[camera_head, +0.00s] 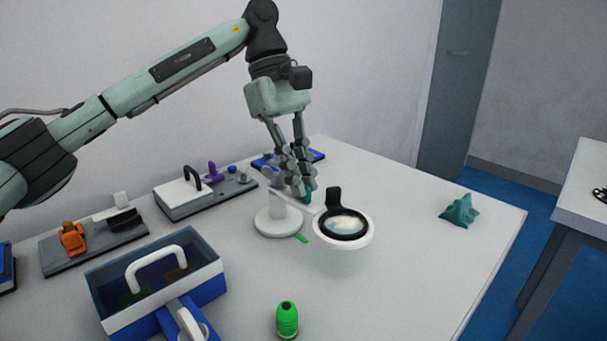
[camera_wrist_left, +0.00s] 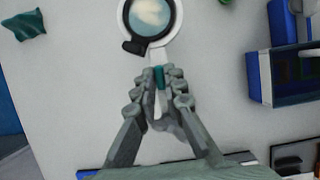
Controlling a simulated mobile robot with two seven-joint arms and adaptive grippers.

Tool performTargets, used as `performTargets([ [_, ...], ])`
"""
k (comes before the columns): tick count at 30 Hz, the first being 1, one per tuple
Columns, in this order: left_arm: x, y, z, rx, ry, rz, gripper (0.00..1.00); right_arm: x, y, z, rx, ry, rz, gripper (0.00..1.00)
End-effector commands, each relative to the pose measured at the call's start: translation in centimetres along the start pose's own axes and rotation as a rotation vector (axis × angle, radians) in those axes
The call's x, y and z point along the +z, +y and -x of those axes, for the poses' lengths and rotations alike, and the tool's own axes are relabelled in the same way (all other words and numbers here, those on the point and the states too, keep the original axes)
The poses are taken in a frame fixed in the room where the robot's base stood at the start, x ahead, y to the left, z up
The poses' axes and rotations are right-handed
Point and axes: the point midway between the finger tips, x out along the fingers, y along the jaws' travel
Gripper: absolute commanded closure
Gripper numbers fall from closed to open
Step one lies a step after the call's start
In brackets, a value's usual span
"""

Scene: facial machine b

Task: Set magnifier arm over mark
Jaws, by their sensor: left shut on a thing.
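The magnifier has a round white base (camera_head: 279,222), a white arm and a white ring with a black-rimmed lens (camera_head: 344,225) that hangs over the table to the right. My left gripper (camera_head: 304,192) is shut on the teal grip of the magnifier arm, close to the base post. In the left wrist view, my left gripper (camera_wrist_left: 158,84) has its fingers on both sides of the teal grip (camera_wrist_left: 160,77), with the lens (camera_wrist_left: 151,17) beyond it. A small green strip (camera_head: 300,238) lies beside the base, left of the lens. I cannot tell whether it is the mark. My right gripper is out of view.
A blue-and-white caddy (camera_head: 152,284) stands front left, with a green bottle (camera_head: 287,320) to its right. Grey trays (camera_head: 205,193) with small items line the back left. A teal crumpled piece (camera_head: 459,211) lies at right. The table right of the lens is mostly clear.

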Motion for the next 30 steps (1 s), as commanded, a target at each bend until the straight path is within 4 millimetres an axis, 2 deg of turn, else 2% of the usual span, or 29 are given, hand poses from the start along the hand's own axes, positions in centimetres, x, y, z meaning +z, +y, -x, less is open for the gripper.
performTargets([
  [10,0.0,0.0,0.1,0.003,0.001,-0.001,1.0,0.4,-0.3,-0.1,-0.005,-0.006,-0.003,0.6],
  [11,0.0,0.0,0.1,0.003,0.001,-0.001,0.87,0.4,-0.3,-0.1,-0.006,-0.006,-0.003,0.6],
  [15,0.0,0.0,0.1,0.002,0.001,0.0,0.69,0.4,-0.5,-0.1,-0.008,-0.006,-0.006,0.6],
  [25,0.0,0.0,0.3,0.001,0.001,0.0,0.69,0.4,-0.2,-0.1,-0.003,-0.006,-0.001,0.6],
  [30,0.0,0.1,2.4,0.004,0.002,0.0,0.69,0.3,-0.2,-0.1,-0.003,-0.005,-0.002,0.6],
])
